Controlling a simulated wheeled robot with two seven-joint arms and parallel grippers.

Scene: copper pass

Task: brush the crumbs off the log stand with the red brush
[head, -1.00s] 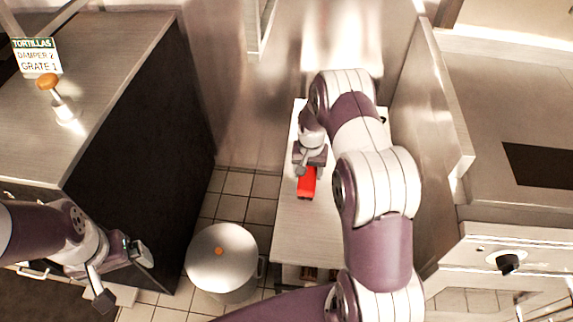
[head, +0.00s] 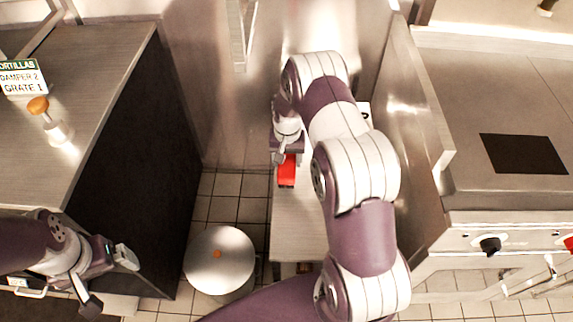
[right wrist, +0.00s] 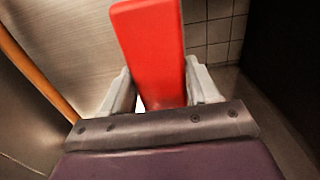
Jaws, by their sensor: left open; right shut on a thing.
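The log stand (head: 300,232) is the narrow grey-topped stand in the middle of the head view. My right arm hides much of its right side and far end. My right gripper (head: 285,157) is shut on the red brush (head: 286,172), which shows over the stand's left edge. Whether it touches the top I cannot tell. In the right wrist view the brush (right wrist: 150,45) stands out between the fingers (right wrist: 160,92); its bristles are not seen. I cannot make out any crumbs. My left gripper (head: 108,281) is open and empty at lower left, away from the stand.
A dark-sided counter (head: 90,110) with a sign (head: 22,78) is at left. A steel cooking unit (head: 480,205) is at right, a metal wall behind.

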